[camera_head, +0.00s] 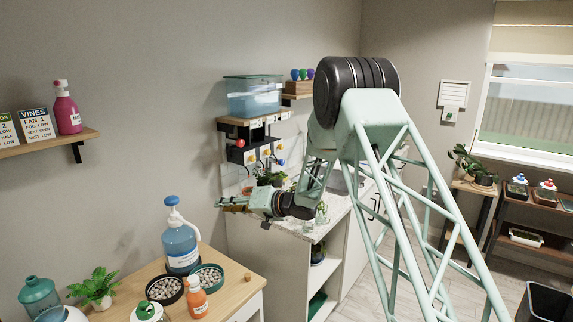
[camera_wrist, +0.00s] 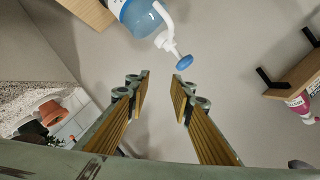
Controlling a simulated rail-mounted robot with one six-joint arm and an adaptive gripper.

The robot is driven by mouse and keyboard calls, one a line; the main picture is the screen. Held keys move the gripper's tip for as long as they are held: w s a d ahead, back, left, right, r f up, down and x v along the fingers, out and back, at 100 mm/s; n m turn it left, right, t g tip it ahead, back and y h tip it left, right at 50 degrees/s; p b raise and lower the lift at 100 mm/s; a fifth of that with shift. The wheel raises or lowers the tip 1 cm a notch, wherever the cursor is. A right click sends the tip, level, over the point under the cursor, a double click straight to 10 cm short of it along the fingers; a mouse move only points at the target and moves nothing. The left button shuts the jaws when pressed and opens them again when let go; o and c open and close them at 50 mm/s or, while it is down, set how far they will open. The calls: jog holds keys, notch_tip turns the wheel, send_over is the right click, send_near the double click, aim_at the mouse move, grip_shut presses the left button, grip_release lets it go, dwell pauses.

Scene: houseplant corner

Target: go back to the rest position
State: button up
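My gripper (camera_head: 233,204) is at the end of my pale green arm, in mid-picture in the head view. It is in the air, just left of the marble-topped counter. In the wrist view its two fingers (camera_wrist: 160,98) with yellow ribbed pads stand apart, with nothing between them. A blue pump bottle (camera_head: 180,245) stands on the wooden table below and left of the gripper. Its blue nozzle tip (camera_wrist: 184,62) shows beyond the fingertips in the wrist view, apart from them.
The wooden table (camera_head: 240,283) also holds two pebble dishes, an orange bottle (camera_head: 196,297) and a small plant (camera_head: 96,287). The counter (camera_head: 310,228) carries plants near my arm. Above it is a shelf with a clear blue tank (camera_head: 252,97). A wall shelf (camera_head: 50,143) is at left.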

jog(key=d+r+m+t+h, duration=0.2)
jog(key=d+r+t+h, duration=0.4)
jog(key=d+r, duration=1.2)
jog(key=s+d+r+m+g+h, duration=0.1)
jog(key=s+d+r+h, duration=0.25)
jog(key=s+d, duration=0.5)
jog(key=s+d+r+g+h, duration=0.1)
jog(key=s+d+r+h, duration=0.25)
jog(key=s+d, duration=0.5)
jog(key=s+d+g, duration=0.1)
jog(key=s+d, duration=0.3)
jog(key=s, duration=0.4)
jog(key=s+d+m+g+h+b, duration=0.1)
jog(key=s+d, duration=0.2)
jog(key=s, duration=0.5)
jog(key=s+d+g, duration=0.1)
jog(key=s+d, duration=0.3)
jog(key=s, duration=0.5)
jog(key=s+f+g, duration=0.1)
jog(key=s+f, duration=0.1)
jog(key=s, duration=1.2)
jog(key=s+a+f+n+g, duration=0.1)
jog(key=s+f+g, duration=0.1)
jog(key=s, duration=1.1)
jog(key=shift+s+a+f+y, duration=0.15)
jog(key=shift+s+f+y, duration=0.2)
jog(key=shift+f, duration=0.4)
